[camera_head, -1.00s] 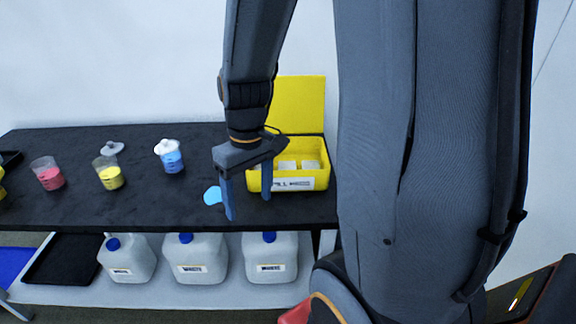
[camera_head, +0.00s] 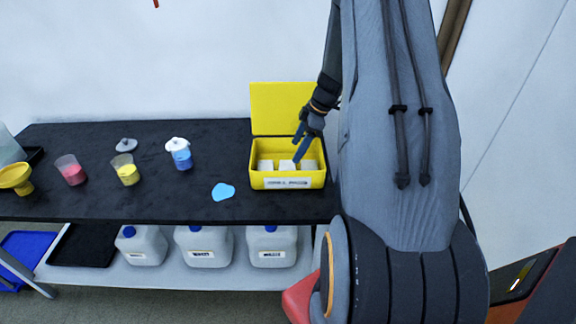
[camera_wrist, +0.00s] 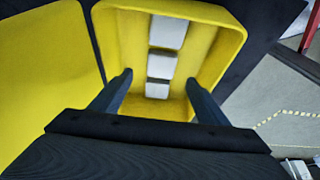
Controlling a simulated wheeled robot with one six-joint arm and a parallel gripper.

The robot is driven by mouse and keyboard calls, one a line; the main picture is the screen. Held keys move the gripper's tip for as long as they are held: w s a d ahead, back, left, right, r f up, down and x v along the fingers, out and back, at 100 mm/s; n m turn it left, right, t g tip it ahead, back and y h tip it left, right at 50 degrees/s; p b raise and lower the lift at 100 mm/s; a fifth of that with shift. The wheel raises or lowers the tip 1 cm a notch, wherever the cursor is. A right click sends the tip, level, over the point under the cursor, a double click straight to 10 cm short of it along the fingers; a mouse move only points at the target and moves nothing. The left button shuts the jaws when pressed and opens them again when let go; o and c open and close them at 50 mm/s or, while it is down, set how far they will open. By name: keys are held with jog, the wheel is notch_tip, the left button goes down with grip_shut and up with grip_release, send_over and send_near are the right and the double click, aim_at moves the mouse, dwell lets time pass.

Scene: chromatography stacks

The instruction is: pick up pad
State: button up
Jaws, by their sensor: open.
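Several white pads lie in a row inside an open yellow spill box (camera_head: 288,182) on the black bench. In the head view a pad (camera_head: 286,166) shows in the middle of the row, partly near my fingers. In the wrist view the white pads (camera_wrist: 168,33) run in a line down the box, with one pad (camera_wrist: 158,90) nearest my fingers. My gripper (camera_head: 300,150) is above the box, tilted, with its fingers apart and empty. In the wrist view the gripper (camera_wrist: 157,85) spans the near end of the row. Whether the fingertips touch anything is unclear.
The yellow lid (camera_head: 288,108) stands raised behind the box. A light-blue puddle (camera_head: 223,191) lies on the bench to its left. Beakers with blue (camera_head: 179,155), yellow (camera_head: 125,171) and red (camera_head: 71,171) liquid stand farther left.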

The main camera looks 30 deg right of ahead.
aim_at(287, 165)
jog(key=shift+p+x, duration=1.7)
jog(key=shift+x, duration=1.95)
jog(key=shift+c, duration=0.2)
jog(key=c, duration=1.1)
